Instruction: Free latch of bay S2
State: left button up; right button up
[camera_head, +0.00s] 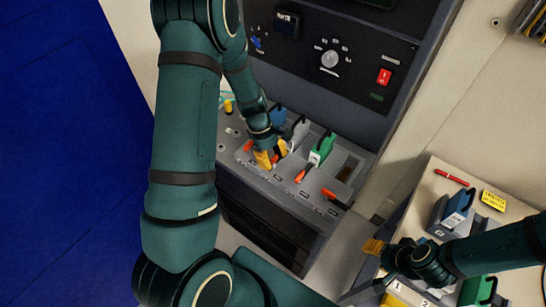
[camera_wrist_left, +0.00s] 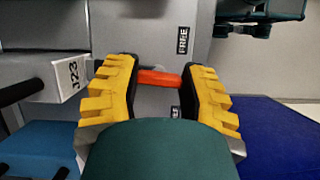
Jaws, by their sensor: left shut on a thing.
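My left gripper (camera_head: 269,158) reaches down to the sloped bay panel (camera_head: 233,150). In the left wrist view its yellow-padded fingers (camera_wrist_left: 157,88) are shut on an orange latch handle (camera_wrist_left: 153,77), one finger at each end. A label reading FREE (camera_wrist_left: 183,40) is above the handle; a second label below is mostly hidden by the right finger. In the head view the fingers hide most of this latch, and the bay numbers are too small to read. My right gripper (camera_head: 373,247) is over the side bench at right, its jaw gap unclear.
Blue (camera_head: 278,116), pale (camera_head: 299,131) and green (camera_head: 323,147) modules stand in the panel beside an empty slot (camera_head: 347,170). Other orange latches (camera_head: 301,174) (camera_head: 332,196) line its front. The side bench (camera_head: 428,190) holds a blue module (camera_head: 457,207) and a red pen (camera_head: 451,177).

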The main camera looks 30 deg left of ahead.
pick_arm(q)
jog(key=m+g, duration=0.1)
jog(key=m, duration=0.2)
jog(key=m+g, duration=0.1)
jog(key=m, duration=0.1)
jog(key=m+y, duration=0.1)
jog(key=m, duration=0.1)
jog(key=shift+f+m+g, duration=0.1)
jog(key=shift+m+g, duration=0.3)
jog(key=m+y, duration=0.2)
jog(key=m, duration=0.2)
jog(key=shift+g, duration=0.4)
jog(key=m+y, duration=0.1)
jog(key=m, duration=0.3)
jog(key=shift+m, duration=0.3)
jog(key=shift+y, duration=0.3)
jog(key=o, duration=1.2)
